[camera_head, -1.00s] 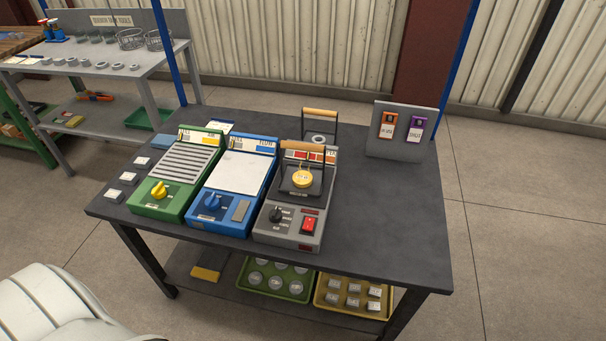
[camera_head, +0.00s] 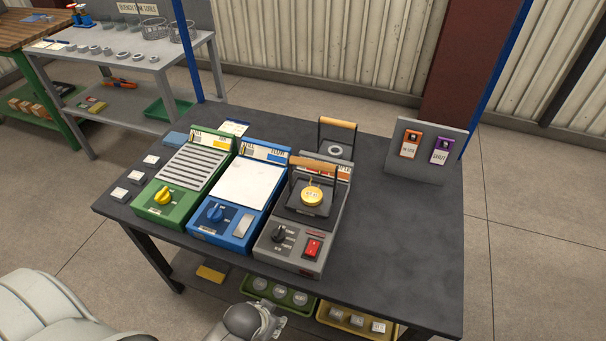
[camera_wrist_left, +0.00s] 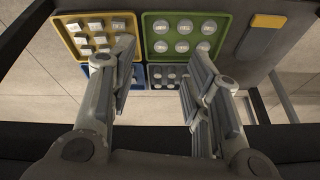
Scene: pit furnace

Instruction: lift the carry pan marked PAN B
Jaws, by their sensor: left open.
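Two carry pans with wooden bail handles are in the head view. The front pan (camera_head: 310,203) sits on the grey machine (camera_head: 292,236) and holds a round brass-coloured piece (camera_head: 312,196). The back pan (camera_head: 337,150) stands behind it on the table and holds a grey ring. I cannot read PAN B on either pan. My left gripper (camera_wrist_left: 163,85) is open and empty in the left wrist view, facing the trays below the tabletop. In the head view, part of it shows at the bottom, in front of the table's near edge. My right gripper is not in view.
Green (camera_head: 172,208) and blue (camera_head: 223,225) machines stand left of the grey one. A panel with orange and purple tags (camera_head: 457,164) stands at the back right. The tabletop's right side (camera_head: 405,245) is clear. Yellow (camera_wrist_left: 70,22) and green (camera_wrist_left: 152,48) trays sit on the lower shelf.

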